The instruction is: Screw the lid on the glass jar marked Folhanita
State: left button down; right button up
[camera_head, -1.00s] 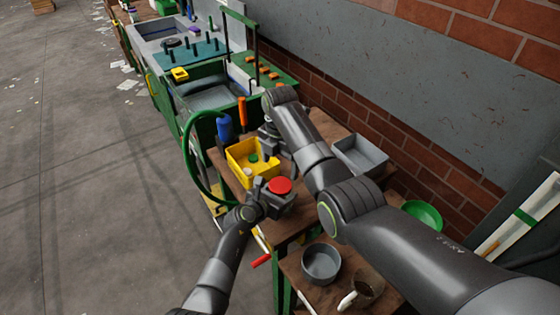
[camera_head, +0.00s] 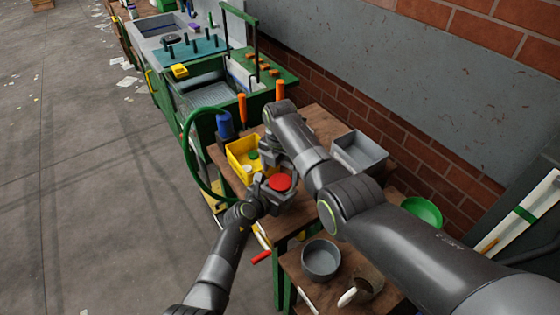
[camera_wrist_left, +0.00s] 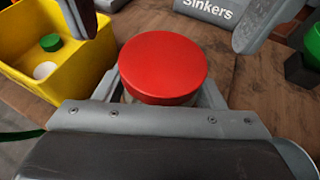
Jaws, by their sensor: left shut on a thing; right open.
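A red round lid (camera_head: 280,182) shows above my left gripper (camera_head: 270,193); it also shows large in the left wrist view (camera_wrist_left: 163,67). My left gripper is shut on the jar beneath the lid. Only a small pale part of the jar (camera_wrist_left: 127,97) shows, and no label can be read. I cannot tell how tightly the lid sits. My right gripper (camera_head: 279,158) is open, just beyond the lid and partly hidden by its arm. Its two spread fingers show at the top of the left wrist view (camera_wrist_left: 163,35), apart from the lid.
A yellow bin (camera_head: 238,168) with a green and a white disc stands left of the lid. A grey bin marked Sinkers (camera_wrist_left: 212,10) is beyond. A grey bowl (camera_head: 320,259), a mug (camera_head: 366,286) and a green bowl (camera_head: 423,211) are nearer. A blue bottle (camera_head: 224,126) stands behind.

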jog(key=shift+f, duration=1.45)
jog(key=c, duration=1.1)
jog(key=shift+c, duration=0.2)
jog(key=m, duration=1)
